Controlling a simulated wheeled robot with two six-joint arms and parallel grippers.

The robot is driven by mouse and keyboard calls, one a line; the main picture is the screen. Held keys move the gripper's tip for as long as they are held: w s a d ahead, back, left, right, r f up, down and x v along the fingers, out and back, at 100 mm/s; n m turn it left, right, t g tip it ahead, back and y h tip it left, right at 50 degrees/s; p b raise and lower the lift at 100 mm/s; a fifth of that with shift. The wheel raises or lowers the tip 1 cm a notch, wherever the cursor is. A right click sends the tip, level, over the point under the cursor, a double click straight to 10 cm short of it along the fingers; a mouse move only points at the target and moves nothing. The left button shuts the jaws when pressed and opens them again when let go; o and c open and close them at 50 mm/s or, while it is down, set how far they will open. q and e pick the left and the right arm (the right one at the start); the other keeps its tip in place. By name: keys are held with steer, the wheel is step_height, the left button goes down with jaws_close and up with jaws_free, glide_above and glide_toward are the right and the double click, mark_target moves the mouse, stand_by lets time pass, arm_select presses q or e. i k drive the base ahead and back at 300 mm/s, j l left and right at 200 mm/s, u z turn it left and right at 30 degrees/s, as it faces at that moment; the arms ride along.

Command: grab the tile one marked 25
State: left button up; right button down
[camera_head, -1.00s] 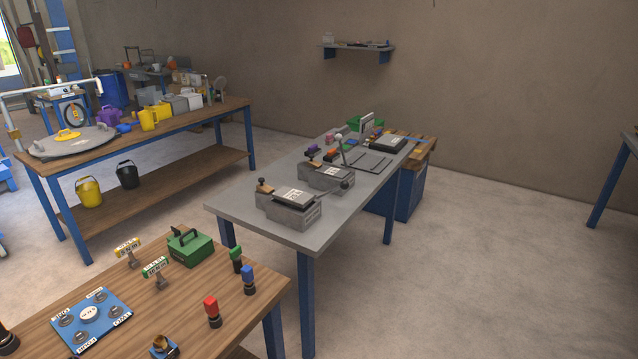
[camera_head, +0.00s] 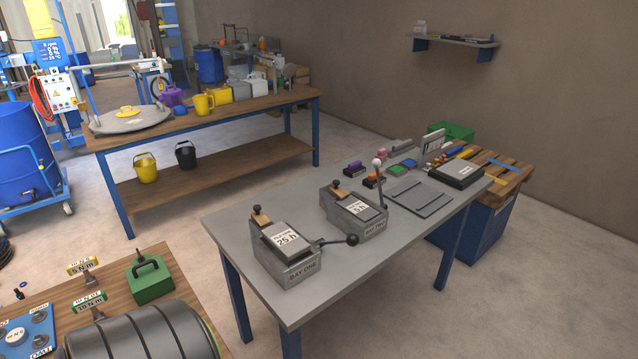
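The tile marked 25 h (camera_head: 286,240) is a dark slab with a white label. It lies tilted on top of a grey block (camera_head: 300,272) lettered DAY ONE, near the front of the grey table (camera_head: 235,222). A lever with a black ball knob (camera_head: 352,240) sticks out to the right of that block, and a small wooden piece (camera_head: 261,216) is at its back left. Behind it, a second grey block (camera_head: 368,230) carries a similar tile (camera_head: 357,207), whose label seems to read 5 h. Neither gripper is in view.
The second block has an upright lever with a pale ball (camera_head: 377,162). Flat grey plates (camera_head: 420,195) and a dark box (camera_head: 461,172) lie further back. Floor shows between the tables.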

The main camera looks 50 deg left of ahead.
mark_target(284, 241)
steer(key=i+u, duration=0.4)
steer(key=i+l+u, duration=0.4)
steer(key=i, duration=0.2)
steer(key=i+l+u, duration=0.4)
steer(key=i+j, duration=0.05)
steer(key=j, duration=0.05)
